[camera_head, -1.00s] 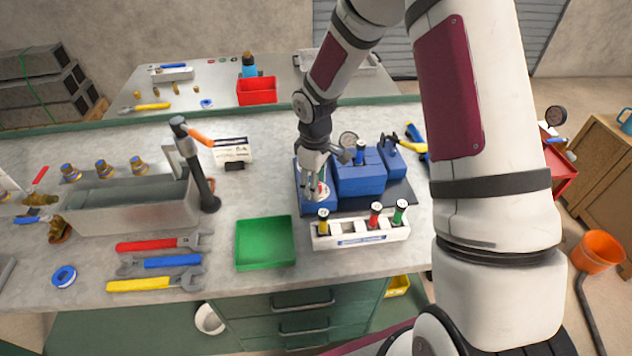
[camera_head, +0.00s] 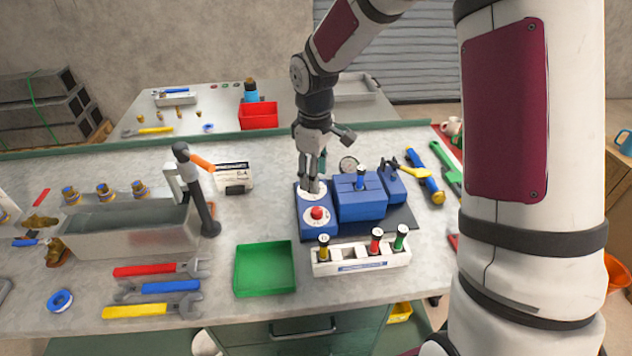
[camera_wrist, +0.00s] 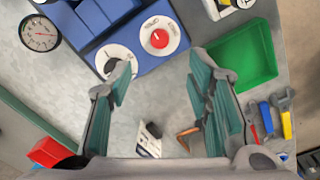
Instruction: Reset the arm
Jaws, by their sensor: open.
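My gripper (camera_head: 312,184) is above the back part of a blue control panel (camera_head: 305,222) on the bench. In the wrist view my gripper (camera_wrist: 160,78) has its fingers wide apart, with nothing between them. The panel bears a red knob (camera_head: 317,213) on a white round dial, now uncovered; this knob also shows in the wrist view (camera_wrist: 159,39). A second dial with a dark knob (camera_wrist: 112,62) lies beside it, partly behind a finger in the wrist view. In the head view my fingers partly cover that second dial.
A blue block unit (camera_head: 360,203) stands right of the panel, and a pressure gauge (camera_wrist: 40,33) behind. A white rack (camera_head: 345,262) with bottles and a green tray (camera_head: 265,283) are in front.

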